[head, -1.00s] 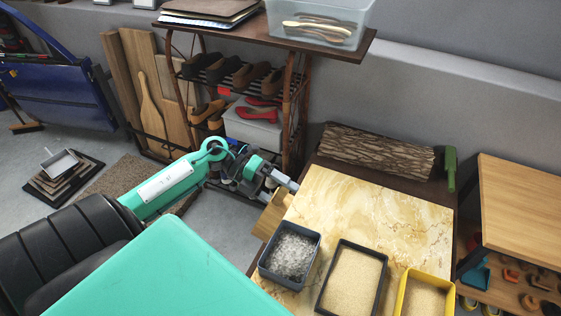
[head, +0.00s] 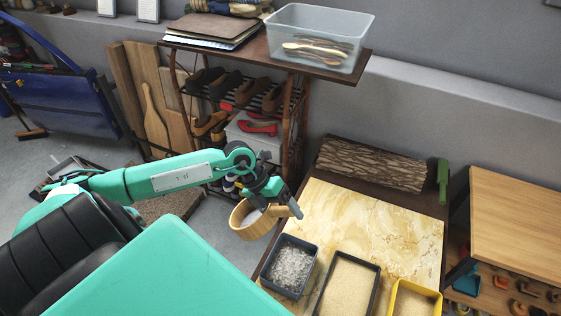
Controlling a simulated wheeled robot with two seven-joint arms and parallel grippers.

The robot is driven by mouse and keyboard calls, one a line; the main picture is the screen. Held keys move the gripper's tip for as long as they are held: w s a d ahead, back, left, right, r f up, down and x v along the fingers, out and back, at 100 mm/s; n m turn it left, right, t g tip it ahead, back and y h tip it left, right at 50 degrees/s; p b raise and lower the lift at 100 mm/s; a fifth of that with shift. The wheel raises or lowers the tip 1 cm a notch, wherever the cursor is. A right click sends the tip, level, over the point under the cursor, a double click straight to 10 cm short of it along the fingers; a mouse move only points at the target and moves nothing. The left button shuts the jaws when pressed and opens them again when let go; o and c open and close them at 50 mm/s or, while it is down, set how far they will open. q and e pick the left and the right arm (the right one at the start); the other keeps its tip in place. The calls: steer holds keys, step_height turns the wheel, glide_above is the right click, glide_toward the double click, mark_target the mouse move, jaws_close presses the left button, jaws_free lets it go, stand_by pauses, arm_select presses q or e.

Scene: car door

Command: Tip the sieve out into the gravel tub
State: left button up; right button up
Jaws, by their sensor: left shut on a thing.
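The sieve (head: 252,232) is a round, light wooden ring with something whitish inside. My left gripper (head: 288,204) is shut on its right side and holds it up, just off the table's left edge. The sieve looks somewhat tilted, with its open side partly facing me. The gravel tub (head: 312,271) is a dark blue-grey rectangular tub of grey gravel at the table's front left. It lies below and to the right of the sieve, apart from it in the picture. My right gripper is not in view.
A black tub (head: 372,285) and a yellow tub (head: 392,296), both with sandy filling, stand right of the gravel tub. The marbled tabletop (head: 375,222) behind them is clear. A log (head: 370,164) lies at the back. A shoe rack (head: 290,130) stands behind my left arm.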

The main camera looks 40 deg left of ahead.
arm_select(q)
steer(key=shift+r+y+p, duration=0.35)
steer(key=shift+y+p, duration=0.15)
steer(key=shift+y, duration=0.1)
steer(key=y, duration=0.1)
steer(key=y+p, duration=0.1)
steer(key=g+y, duration=0.1)
steer(key=shift+w+d+r+y, duration=0.1)
steer(key=shift+r+y, duration=0.15)
steer(key=shift+y, duration=0.05)
steer(key=shift+g+y+p, duration=0.3)
steer(key=shift+y+p, duration=0.1)
steer(key=shift+y, duration=0.6)
